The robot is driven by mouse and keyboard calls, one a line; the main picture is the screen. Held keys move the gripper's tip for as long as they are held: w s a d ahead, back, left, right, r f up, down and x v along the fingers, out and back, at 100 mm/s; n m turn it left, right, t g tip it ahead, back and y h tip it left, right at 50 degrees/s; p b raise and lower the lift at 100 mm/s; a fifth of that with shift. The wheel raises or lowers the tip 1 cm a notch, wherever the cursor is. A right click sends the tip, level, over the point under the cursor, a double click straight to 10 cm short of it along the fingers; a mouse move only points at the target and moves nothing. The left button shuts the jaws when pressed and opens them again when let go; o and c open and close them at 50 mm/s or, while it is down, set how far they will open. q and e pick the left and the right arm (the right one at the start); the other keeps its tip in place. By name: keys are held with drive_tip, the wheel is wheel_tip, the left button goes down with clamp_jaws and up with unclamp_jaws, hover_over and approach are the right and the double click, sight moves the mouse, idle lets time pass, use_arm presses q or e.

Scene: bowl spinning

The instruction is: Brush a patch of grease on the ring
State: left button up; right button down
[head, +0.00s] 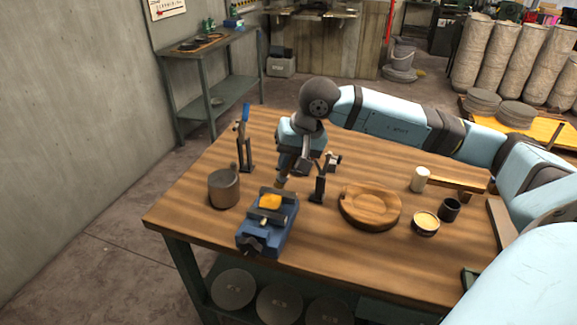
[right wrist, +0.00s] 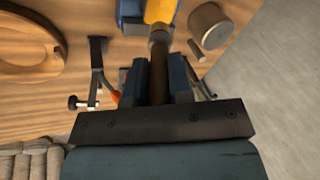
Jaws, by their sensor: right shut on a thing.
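My right gripper (head: 289,163) is over the table behind the blue vise (head: 262,238). It is shut on a brush with a dark handle (right wrist: 158,80) and a metal ferrule (right wrist: 158,38), pointing down toward the vise. A yellow-orange piece (head: 270,201) shows at the vise top, close to the brush end; I cannot tell whether they touch. A round wooden ring-like piece (head: 370,222) lies flat to the right of the vise, apart from the brush. A small tin with pale yellow contents (head: 425,222) stands right of it. My left gripper is not in view.
A black stand (head: 319,188) is right beside the gripper; another with a blue-handled tool (head: 245,115) stands left. A white cylinder (head: 420,178) and dark cup (head: 449,210) are at right. The table's front left is clear.

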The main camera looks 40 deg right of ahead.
drive_tip(key=shift+r+p, duration=0.4)
drive_tip(key=shift+r, duration=1.05)
